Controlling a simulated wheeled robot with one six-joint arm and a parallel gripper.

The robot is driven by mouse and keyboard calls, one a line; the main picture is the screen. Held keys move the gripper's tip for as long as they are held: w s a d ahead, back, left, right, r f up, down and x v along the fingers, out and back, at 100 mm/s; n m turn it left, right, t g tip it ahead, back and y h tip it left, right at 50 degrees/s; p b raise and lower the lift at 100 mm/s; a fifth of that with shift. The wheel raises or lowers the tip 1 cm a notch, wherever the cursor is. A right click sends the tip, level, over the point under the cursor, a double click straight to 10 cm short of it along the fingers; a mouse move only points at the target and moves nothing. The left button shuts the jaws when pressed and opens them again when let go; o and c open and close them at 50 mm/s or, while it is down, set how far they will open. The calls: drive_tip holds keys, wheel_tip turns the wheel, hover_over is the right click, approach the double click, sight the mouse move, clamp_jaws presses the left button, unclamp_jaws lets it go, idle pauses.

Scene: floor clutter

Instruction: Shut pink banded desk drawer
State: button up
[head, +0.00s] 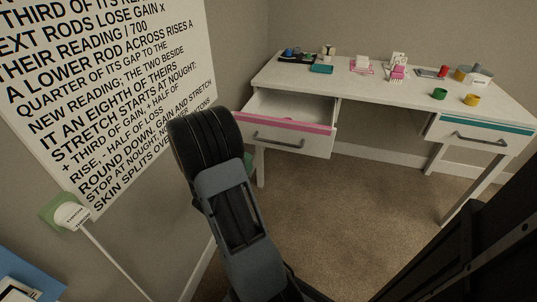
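The white desk (350,95) stands against the back wall. Its left drawer, the pink banded drawer (310,142), is pulled out, with its open top and part of its inside showing. A pink band runs along the top of its front, above a grey bar handle (278,141). A small reddish thing lies inside near the front, too small to name. My arm rises at the picture's centre left, in front of and to the left of the drawer. I cannot make out my gripper's fingers in this view.
The desk's right drawer (465,136) has a teal band. Several small items, including a green cup (439,94) and a yellow cup (471,99), stand on the desktop. A lettered poster (120,90) hangs on the left wall. Brown carpet (340,220) before the desk is clear.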

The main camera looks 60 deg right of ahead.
sight(276, 142)
drive_tip(key=s+d, duration=0.1)
drive_tip(key=d, duration=0.3)
drive_tip(key=s+d+m+g+b, duration=0.1)
drive_tip(key=d, duration=0.4)
drive_tip(key=s+d+r+g+h+b, duration=0.1)
drive_tip(key=d, duration=0.4)
drive_tip(key=shift+m, duration=0.4)
drive_tip(key=shift+a, duration=0.1)
clamp_jaws()
